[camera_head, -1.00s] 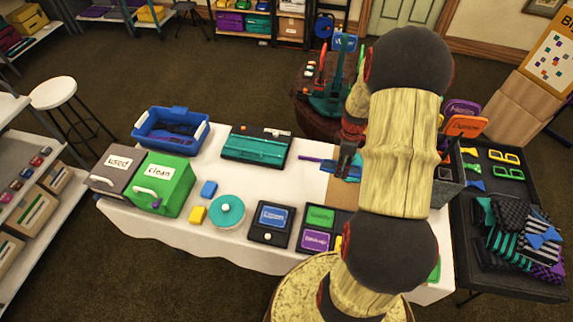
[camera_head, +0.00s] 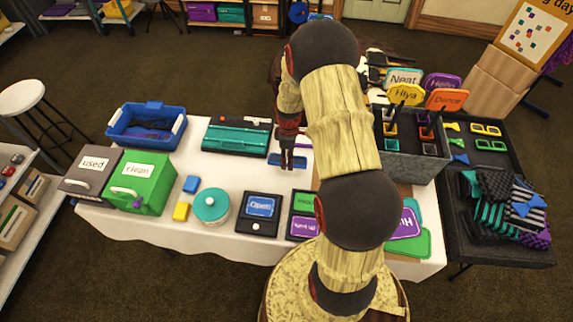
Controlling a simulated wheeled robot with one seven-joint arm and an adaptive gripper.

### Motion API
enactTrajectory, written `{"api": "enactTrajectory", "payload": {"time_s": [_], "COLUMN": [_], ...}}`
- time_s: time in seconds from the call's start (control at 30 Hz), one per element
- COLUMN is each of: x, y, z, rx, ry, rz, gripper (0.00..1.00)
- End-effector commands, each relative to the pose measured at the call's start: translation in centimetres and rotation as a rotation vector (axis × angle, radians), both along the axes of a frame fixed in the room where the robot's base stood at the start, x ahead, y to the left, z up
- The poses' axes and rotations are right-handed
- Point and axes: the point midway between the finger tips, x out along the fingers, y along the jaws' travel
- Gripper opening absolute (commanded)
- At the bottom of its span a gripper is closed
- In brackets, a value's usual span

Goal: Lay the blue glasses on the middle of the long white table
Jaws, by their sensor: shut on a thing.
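My gripper (camera_head: 288,164) hangs over the long white table (camera_head: 242,172), near its middle and right of the teal case. It is shut on the blue glasses (camera_head: 275,160), which show as small blue parts on either side of the fingers. My gripper hides part of the glasses. I cannot tell whether they touch the table or hang just above it.
A black case with a teal tray (camera_head: 237,140) lies left of my gripper. In front are a teal-lidded round tin (camera_head: 211,205) and a dark blue-label pad (camera_head: 260,206). A grey divided bin (camera_head: 408,166) stands right, behind my arm. White cloth is bare around the gripper.

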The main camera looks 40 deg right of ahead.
Motion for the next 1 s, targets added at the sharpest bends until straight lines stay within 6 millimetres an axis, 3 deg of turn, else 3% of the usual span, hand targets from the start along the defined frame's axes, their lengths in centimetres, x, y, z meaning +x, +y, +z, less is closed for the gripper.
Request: {"api": "enactTrajectory", "payload": {"time_s": [0.3,0.7,0.73,1.0], "x": [0.4,0.4,0.5,0.5], "y": [0.5,0.5,0.5,0.5], "z": [-3.9,-4.3,-4.2,-4.1], "rx": [0.001,0.001,0.001,0.001], "ry": [0.002,0.001,0.001,0.001], "rz": [0.000,0.000,0.000,0.000], "gripper": [0.16,0.16,0.41,0.57]}}
